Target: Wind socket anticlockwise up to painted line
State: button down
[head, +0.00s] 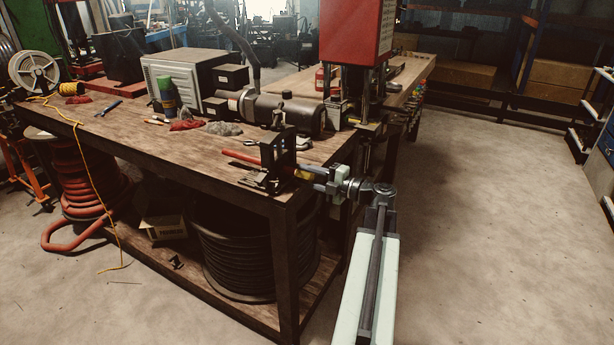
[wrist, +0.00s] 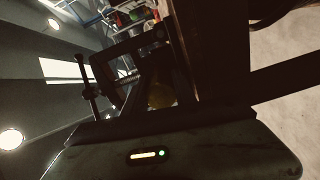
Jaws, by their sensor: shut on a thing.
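A black clamp stand (head: 272,160) stands on the near right corner of the wooden workbench. A red hose (head: 240,158) runs to it from the left. A small yellowish socket (head: 301,174) shows on the clamp's right side, in line with the hose. My gripper (head: 308,175) reaches in from the right and is shut on the socket, with its fingers roughly level. In the dark wrist view the socket is a dim yellow patch (wrist: 160,95) in front of the clamp frame (wrist: 122,70). I cannot make out the painted line in either view.
The workbench (head: 120,140) holds a black cylinder machine (head: 290,113), a grey box (head: 178,75), rags and small tools. A red press (head: 355,30) rises behind the clamp. A black hose coil (head: 240,250) sits under the bench. The floor at right is clear.

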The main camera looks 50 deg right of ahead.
jog(key=shift+f, duration=0.1)
jog(key=c, duration=1)
grip_release()
jog(key=shift+s, duration=0.1)
jog(key=v, duration=0.7)
jog(key=shift+s, duration=0.4)
